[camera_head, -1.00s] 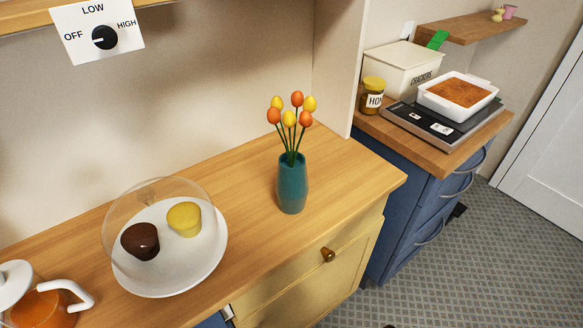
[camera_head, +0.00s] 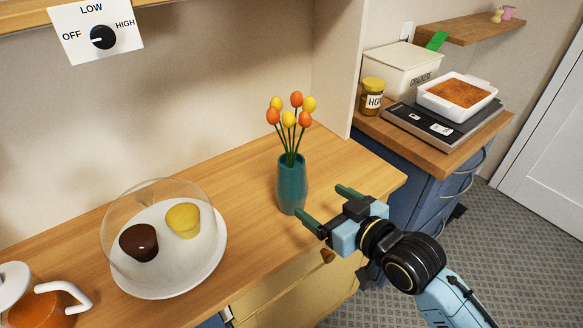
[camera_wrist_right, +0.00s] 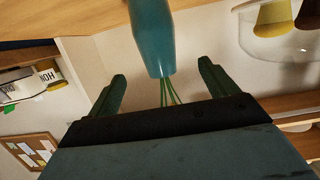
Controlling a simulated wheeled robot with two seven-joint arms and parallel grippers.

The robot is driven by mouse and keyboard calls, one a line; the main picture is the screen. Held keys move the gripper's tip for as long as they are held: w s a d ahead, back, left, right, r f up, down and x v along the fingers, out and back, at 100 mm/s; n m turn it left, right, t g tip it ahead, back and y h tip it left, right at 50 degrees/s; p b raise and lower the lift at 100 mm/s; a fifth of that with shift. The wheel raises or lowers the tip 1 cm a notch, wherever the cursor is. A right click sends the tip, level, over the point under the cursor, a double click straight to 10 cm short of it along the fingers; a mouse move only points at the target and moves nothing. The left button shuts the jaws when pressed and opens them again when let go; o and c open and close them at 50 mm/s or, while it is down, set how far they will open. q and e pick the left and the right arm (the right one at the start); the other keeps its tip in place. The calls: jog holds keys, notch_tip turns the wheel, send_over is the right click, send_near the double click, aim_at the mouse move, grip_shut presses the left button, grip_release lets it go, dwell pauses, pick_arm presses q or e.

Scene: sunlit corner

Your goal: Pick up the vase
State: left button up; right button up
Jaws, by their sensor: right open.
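The teal vase (camera_head: 291,184) stands upright on the wooden counter, holding several orange and yellow tulips (camera_head: 291,112). My right gripper (camera_head: 325,203) is open, low over the counter's front edge, with its green fingers pointing toward the vase; the near finger is close to the vase's lower right side. In the right wrist view the vase (camera_wrist_right: 152,38) appears upside down, ahead of and between the open fingers (camera_wrist_right: 162,82), with nothing gripped. Whether a finger touches the vase I cannot tell. My left gripper is not in view.
Left of the vase, a white plate (camera_head: 205,272) holds a brown and a yellow cupcake under a clear dome. A teapot (camera_head: 40,300) stands at the lower left. A blue cabinet with a scale (camera_head: 432,128) and baking dish (camera_head: 458,95) stands at right. Counter behind the vase is clear.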

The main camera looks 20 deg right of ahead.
aim_at(299, 176)
jog(key=shift+t+y, duration=0.3)
jog(key=shift+t, duration=0.1)
jog(key=x, duration=0.3)
jog(key=r+x, duration=0.1)
jog(key=x, duration=0.1)
jog(key=r+x, duration=0.1)
jog(key=x, duration=0.2)
jog(key=shift+w+b, duration=0.35)
jog(key=shift+w, duration=0.15)
jog(key=x, duration=0.4)
jog(key=shift+w+d+f+b, duration=0.15)
jog(key=shift+w+f+b, duration=0.2)
jog(key=shift+f+b, duration=0.05)
jog(key=shift+w, duration=0.3)
jog(key=c, duration=1.7)
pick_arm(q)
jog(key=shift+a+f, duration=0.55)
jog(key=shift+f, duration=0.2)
pick_arm(e)
jog(key=shift+w+r, duration=0.1)
jog(key=shift+r, duration=0.05)
grip_shut()
